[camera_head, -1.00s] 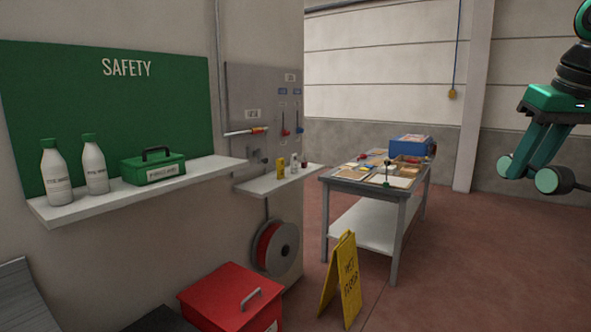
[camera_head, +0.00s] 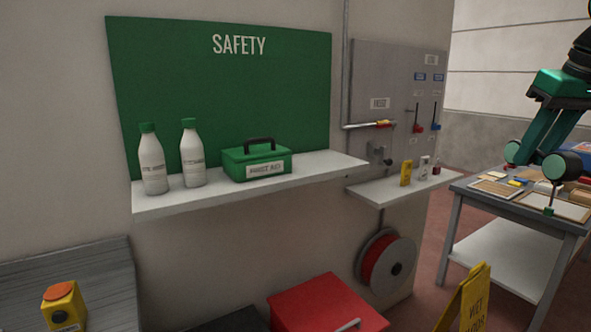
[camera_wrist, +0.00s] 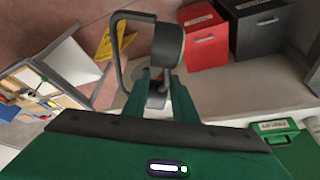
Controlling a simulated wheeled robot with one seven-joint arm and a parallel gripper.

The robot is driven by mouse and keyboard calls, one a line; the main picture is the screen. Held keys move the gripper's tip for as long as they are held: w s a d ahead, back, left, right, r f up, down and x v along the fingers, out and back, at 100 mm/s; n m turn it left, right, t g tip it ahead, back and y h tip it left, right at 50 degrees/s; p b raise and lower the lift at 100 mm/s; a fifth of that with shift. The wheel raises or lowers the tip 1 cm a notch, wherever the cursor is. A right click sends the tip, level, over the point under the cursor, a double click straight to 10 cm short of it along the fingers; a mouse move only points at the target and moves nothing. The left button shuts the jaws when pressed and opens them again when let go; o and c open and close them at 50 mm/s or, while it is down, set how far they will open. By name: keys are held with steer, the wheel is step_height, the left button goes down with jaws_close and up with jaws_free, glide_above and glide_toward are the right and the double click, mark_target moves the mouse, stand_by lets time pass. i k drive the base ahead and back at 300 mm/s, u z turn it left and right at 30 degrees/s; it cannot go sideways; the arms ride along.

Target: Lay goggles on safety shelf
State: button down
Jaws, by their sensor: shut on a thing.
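The goggles (camera_head: 562,165), with round teal lenses and dark cups, hang in my gripper (camera_head: 538,147) at the right edge of the head view. In the wrist view my gripper (camera_wrist: 158,85) is shut on the goggles (camera_wrist: 168,45); a grey loop stands out beside the dark cup. The white safety shelf (camera_head: 318,169) runs below the green SAFETY board (camera_head: 220,85). My gripper is apart from the shelf, well to its right in the head view. Two white bottles (camera_head: 152,165) (camera_head: 193,158) and a green first aid box (camera_head: 257,162) stand on the shelf.
The shelf's right end and front strip are bare. A smaller shelf (camera_head: 385,195) with small items adjoins at right. Below are a hose reel (camera_head: 385,262), a red box (camera_head: 325,302) and a yellow floor sign (camera_head: 468,300). A worktable (camera_head: 515,250) stands behind my gripper.

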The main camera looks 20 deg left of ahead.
mark_target(326, 161)
steer(key=u, duration=0.5)
steer(key=i, duration=1.25)
steer(key=u, duration=0.4)
